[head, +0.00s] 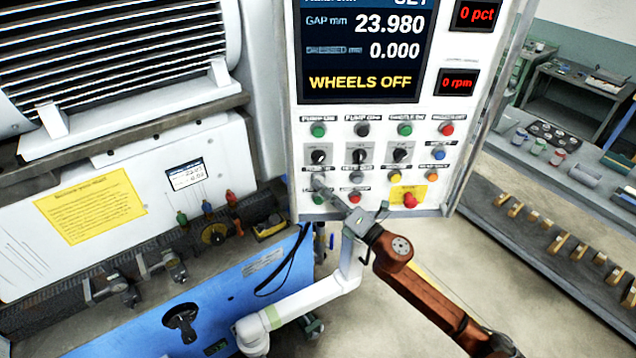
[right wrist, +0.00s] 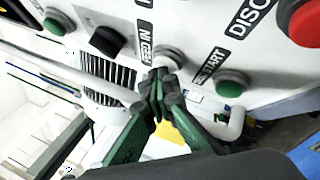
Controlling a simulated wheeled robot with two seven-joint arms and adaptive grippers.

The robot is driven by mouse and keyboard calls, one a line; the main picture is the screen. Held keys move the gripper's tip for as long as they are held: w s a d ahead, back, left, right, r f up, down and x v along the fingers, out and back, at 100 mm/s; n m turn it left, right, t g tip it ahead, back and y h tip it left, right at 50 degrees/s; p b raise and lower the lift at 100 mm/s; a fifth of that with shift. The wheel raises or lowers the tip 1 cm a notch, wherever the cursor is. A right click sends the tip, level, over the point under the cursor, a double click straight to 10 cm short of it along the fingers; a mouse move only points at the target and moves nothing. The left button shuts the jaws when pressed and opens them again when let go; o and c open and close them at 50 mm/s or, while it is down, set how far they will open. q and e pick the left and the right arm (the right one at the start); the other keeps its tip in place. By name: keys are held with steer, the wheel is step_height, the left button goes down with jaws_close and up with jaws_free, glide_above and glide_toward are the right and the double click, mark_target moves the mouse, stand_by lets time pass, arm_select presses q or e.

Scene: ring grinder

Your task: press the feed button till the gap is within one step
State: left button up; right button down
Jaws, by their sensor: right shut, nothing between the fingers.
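The control panel (head: 455,130) has a screen (head: 362,55) reading GAP mm 23.980, a second line at 0.000, and WHEELS OFF. In the right wrist view, the grey feed button (right wrist: 170,58) sits beside the FEED IN label (right wrist: 146,42). My right gripper (head: 328,188) reaches up-left to the lower left of the panel, over that button's area. In the right wrist view its dark green fingers (right wrist: 160,82) are closed together with their tips at the grey button. I cannot tell whether they touch it. My left gripper is not visible.
Near the tips are a green START button (right wrist: 232,82) and a black knob (right wrist: 106,40). A red stop button (head: 409,199) on a yellow plate sits to the right. Displays show 0 pct and 0 rpm. A blue machine body (head: 235,300) stands below left.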

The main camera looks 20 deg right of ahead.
steer(key=shift+s+a+p, duration=0.15)
steer(key=shift+s+p, duration=0.15)
steer(key=shift+s, duration=0.6)
steer(key=s, duration=0.2)
steer(key=s+a+p, duration=0.1)
steer(key=s, duration=0.2)
steer(key=shift+a, duration=0.1)
steer(key=shift+w, duration=0.1)
stand_by(1.9)
